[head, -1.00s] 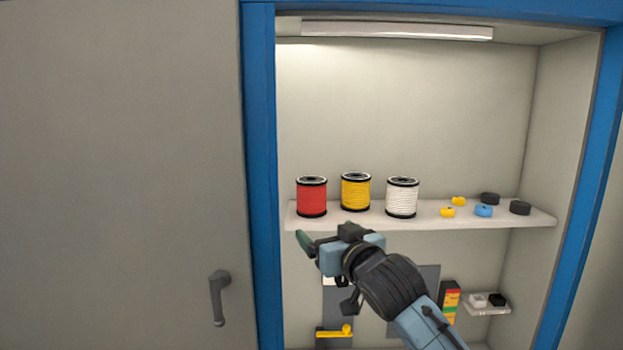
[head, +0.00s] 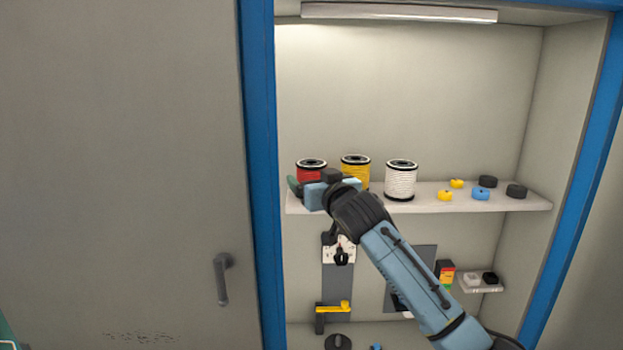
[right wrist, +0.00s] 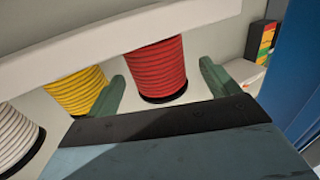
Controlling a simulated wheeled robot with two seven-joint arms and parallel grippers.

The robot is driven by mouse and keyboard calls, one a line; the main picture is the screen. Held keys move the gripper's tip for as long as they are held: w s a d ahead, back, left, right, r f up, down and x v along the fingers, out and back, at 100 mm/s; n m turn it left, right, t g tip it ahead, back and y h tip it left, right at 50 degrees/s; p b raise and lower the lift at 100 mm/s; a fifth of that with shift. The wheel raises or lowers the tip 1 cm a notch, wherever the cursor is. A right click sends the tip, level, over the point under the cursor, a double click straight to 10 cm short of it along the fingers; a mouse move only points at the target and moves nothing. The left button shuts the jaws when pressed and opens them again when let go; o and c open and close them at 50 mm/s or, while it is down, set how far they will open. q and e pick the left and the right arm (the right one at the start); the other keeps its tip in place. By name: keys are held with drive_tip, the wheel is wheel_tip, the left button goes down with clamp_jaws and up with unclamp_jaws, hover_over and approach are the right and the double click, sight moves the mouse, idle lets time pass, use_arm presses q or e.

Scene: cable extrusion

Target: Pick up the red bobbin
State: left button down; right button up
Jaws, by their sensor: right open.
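The red bobbin (head: 312,168) stands upright at the left end of the shelf, its lower part hidden behind my right gripper (head: 305,190) in the head view. In the right wrist view the red bobbin (right wrist: 157,68) shows between the two green fingers of the right gripper (right wrist: 159,82). The fingers are open and I see no grip on the bobbin. How far it lies between them is hard to tell. My left gripper is not in view.
A yellow bobbin (head: 355,168) stands close to the right of the red one, then a white bobbin (head: 401,182). Small yellow, blue and black pieces lie at the right of the shelf (head: 425,203). A blue door frame (head: 259,180) bounds the left side.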

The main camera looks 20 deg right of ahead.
drive_tip(key=w+p, duration=0.1)
drive_tip(key=w, duration=0.2)
drive_tip(key=shift+w, duration=0.25)
drive_tip(key=shift+w+a+f, duration=0.15)
drive_tip(key=shift+w, duration=0.65)
drive_tip(key=c, duration=1.1)
